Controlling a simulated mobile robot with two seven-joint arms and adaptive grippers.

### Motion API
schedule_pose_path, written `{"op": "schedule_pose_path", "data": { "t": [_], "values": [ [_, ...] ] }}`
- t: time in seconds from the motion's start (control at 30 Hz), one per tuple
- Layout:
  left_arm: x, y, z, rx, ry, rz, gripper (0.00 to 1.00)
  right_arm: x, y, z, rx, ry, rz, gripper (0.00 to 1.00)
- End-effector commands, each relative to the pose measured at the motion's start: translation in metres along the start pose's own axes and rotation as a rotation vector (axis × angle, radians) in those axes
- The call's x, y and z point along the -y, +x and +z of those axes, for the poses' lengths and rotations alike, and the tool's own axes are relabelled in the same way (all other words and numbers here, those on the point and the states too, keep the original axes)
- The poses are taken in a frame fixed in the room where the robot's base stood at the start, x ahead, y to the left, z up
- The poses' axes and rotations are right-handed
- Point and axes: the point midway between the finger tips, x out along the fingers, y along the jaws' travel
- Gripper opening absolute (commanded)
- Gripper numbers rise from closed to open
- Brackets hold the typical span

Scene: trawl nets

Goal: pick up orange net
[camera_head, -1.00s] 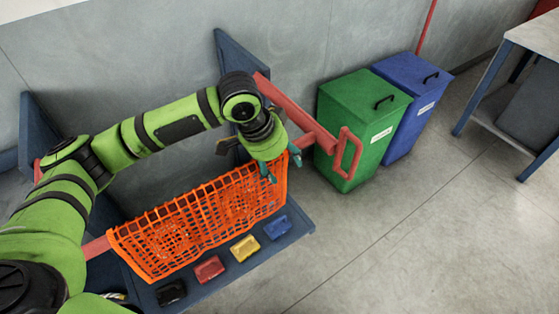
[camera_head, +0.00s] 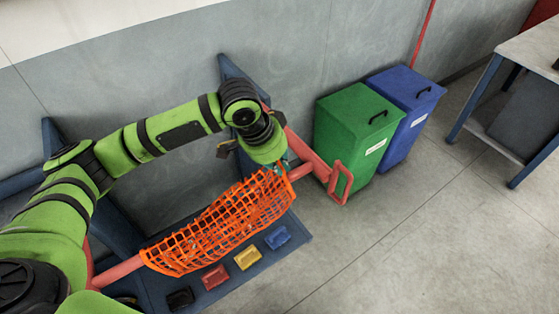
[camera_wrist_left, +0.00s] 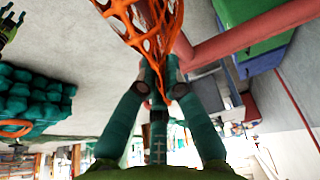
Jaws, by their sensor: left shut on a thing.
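The orange net (camera_head: 228,228) hangs in a bunched mesh on a red bar (camera_head: 120,271) above a blue shelf. My left gripper (camera_head: 280,168) is at the net's right end, by the bar. In the left wrist view, the left gripper's teal fingers (camera_wrist_left: 158,72) are shut on the edge of the orange net (camera_wrist_left: 143,20), which runs up from the fingertips. The grip point in the head view is partly hidden by the wrist.
Black (camera_head: 180,298), red (camera_head: 215,277), yellow (camera_head: 247,258) and blue (camera_head: 277,237) blocks lie along the shelf (camera_head: 296,243). A red handle (camera_head: 341,184) juts out at the bar's right end. Green (camera_head: 358,135) and blue (camera_head: 407,108) bins stand beyond it. The floor at right is clear.

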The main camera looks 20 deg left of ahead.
Motion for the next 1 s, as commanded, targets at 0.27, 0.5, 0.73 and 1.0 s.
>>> {"op": "schedule_pose_path", "data": {
  "t": [0.27, 0.5, 0.73, 1.0],
  "values": [
    [0.000, -0.025, -0.009, 0.000, 0.000, 0.001, 0.00, -0.001, -0.031, -0.003, 0.000, 0.000, 0.001, 0.40],
    [0.000, -0.033, -0.012, -0.001, 0.000, 0.000, 0.00, -0.001, -0.036, -0.003, 0.001, 0.000, 0.000, 0.40],
    [0.000, -0.081, -0.031, -0.006, 0.002, -0.002, 0.00, -0.001, -0.044, -0.004, 0.000, -0.001, 0.000, 0.40],
    [0.000, -0.111, -0.041, -0.002, 0.000, 0.001, 0.00, -0.001, -0.043, -0.004, 0.001, -0.001, 0.000, 0.40]
  ]
}}
